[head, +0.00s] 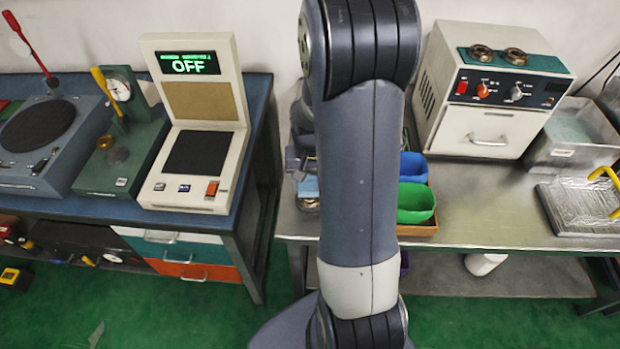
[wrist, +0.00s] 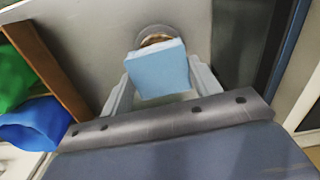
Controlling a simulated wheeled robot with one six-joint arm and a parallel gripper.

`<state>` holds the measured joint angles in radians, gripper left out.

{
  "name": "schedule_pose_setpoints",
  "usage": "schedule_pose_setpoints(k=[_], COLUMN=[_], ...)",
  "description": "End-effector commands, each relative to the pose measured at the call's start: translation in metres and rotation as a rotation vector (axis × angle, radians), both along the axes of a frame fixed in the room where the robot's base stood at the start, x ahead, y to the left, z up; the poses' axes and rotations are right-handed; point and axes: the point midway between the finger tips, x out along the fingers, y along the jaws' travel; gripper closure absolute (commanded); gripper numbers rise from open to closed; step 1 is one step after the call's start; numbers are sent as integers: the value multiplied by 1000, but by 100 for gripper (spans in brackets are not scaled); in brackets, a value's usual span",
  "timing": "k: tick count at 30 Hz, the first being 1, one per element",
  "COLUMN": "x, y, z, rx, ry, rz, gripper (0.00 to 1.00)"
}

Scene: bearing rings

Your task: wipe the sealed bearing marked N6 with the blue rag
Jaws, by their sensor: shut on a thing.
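The light blue rag (wrist: 158,70) is a folded block held between the two fingers of my gripper (wrist: 160,84) in the wrist view. A round bearing (wrist: 155,36) with a brownish ring shows just beyond the rag on the steel bench; the rag covers part of it. I cannot tell whether they touch, and no N6 mark is readable. In the head view my arm hides much of this spot. The rag (head: 309,187) shows as a small blue patch at the arm's left edge.
A wooden tray (wrist: 42,55) holds a green bin (wrist: 14,78) and a blue bin (wrist: 36,124). In the head view, two bearing rings (head: 498,54) sit on a white oven-like unit (head: 492,110). A tester reading OFF (head: 195,130) stands on the left bench.

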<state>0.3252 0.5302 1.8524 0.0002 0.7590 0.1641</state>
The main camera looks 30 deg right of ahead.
Motion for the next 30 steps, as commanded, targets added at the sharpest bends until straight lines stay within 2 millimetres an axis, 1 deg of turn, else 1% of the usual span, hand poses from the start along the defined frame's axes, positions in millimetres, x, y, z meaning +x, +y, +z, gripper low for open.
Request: schedule_pose_setpoints(k=[8,30], x=[0,0], y=[0,0], z=[-1,-12], rx=[0,0], ry=[0,0], rz=[0,0], gripper=[59,59])
